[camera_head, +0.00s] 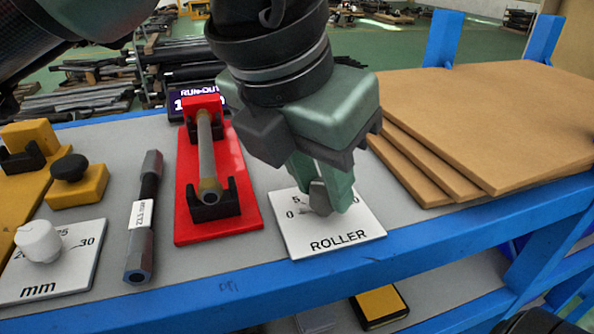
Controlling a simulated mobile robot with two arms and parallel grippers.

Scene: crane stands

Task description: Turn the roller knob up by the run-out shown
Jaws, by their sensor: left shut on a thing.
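The roller knob (320,197) is grey and sits on a white plate marked ROLLER (335,241), with 0 and 5 legible on its scale. My left gripper (325,190) comes down from above with its fingers shut on the knob. The gripper hides part of the knob and much of the scale.
A white mm dial (40,242), a dark rod with a white tag (145,215) and a yellow block with a black knob (72,175) lie left. Stacked brown boards (480,120) fill the right. The blue table edge (250,285) runs in front.

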